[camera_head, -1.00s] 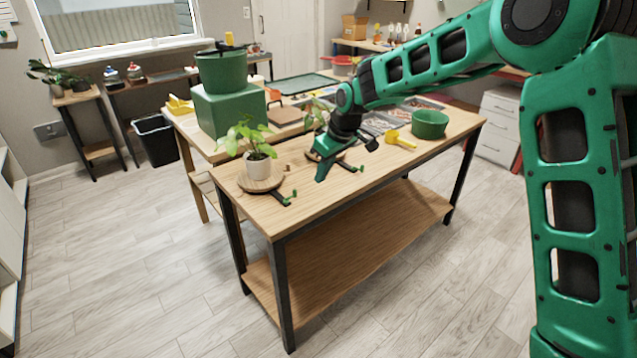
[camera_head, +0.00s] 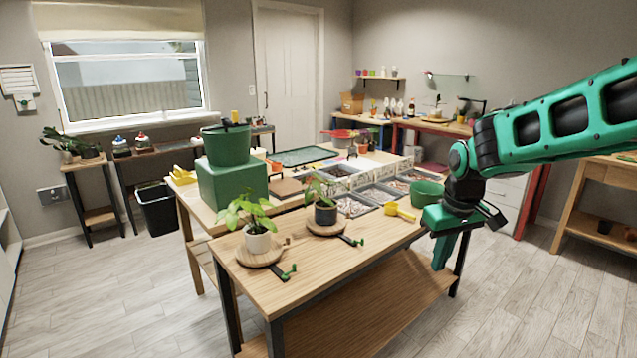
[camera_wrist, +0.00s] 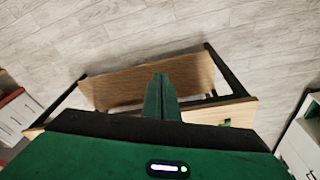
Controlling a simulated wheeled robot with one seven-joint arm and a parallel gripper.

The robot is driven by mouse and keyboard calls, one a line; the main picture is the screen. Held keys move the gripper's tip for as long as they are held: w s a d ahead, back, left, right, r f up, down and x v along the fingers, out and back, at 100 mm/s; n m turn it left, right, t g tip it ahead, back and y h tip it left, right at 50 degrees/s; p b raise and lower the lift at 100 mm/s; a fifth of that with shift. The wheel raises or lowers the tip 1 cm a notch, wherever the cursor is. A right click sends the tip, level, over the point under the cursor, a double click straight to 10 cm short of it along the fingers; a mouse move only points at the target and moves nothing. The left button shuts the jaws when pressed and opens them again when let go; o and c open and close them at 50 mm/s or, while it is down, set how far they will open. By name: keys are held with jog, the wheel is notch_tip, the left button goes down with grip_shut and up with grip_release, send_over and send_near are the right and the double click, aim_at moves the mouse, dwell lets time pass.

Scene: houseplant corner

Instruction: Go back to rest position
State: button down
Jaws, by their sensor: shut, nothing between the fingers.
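My gripper (camera_head: 446,250) is shut and empty, pointing down just off the near right edge of the wooden table (camera_head: 262,288) in the head view. In the wrist view its closed fingers (camera_wrist: 161,97) stand in front of the table's lower shelf (camera_wrist: 140,80) and the floor. A potted plant in a white pot (camera_head: 257,241) stands on a round wooden board at the left of the table. A second plant in a dark pot (camera_head: 325,213) stands on another round board. Both are apart from my gripper.
A green box (camera_head: 232,184) bears a green pot (camera_head: 226,146) at the back. The floor (camera_head: 520,300) in front right is clear.

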jog(key=s+d+m+g, duration=0.1)
jog(key=s+d+m, duration=0.2)
jog(key=s+d, duration=0.45)
jog(key=s+d+m, duration=0.2)
jog(key=s+d, duration=0.2)
jog(key=s, duration=0.6)
jog(key=s+d+f+m+g, duration=0.1)
jog(key=s+m, duration=0.3)
jog(key=s, duration=1)
jog(key=shift+d+f, duration=0.35)
jog(key=shift+d, duration=0.05)
jog(key=shift+w+f, duration=0.25)
jog(key=shift+w, duration=0.3)
